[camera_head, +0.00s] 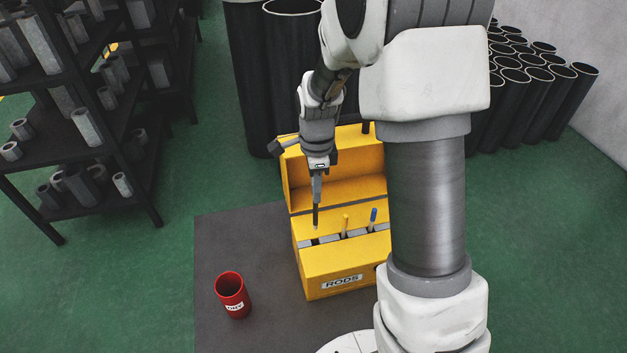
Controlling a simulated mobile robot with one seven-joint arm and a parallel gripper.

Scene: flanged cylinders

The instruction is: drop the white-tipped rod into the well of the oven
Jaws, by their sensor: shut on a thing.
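My gripper (316,198) points down over the left part of the box. It is shut on a thin dark rod (316,214), which hangs about upright with its lower end at or just above the leftmost well. A small pale spot shows at that lower end; I cannot tell whether the rod has entered the well. A yellow-tipped rod (345,224) and a blue-tipped rod (373,215) stand in wells to the right.
A red labelled cup (232,294) stands on the dark mat (217,235), left of the oven. A shelf rack (60,150) with cylinders is at left. Black tubes (530,90) stand behind. My arm hides the oven's right end.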

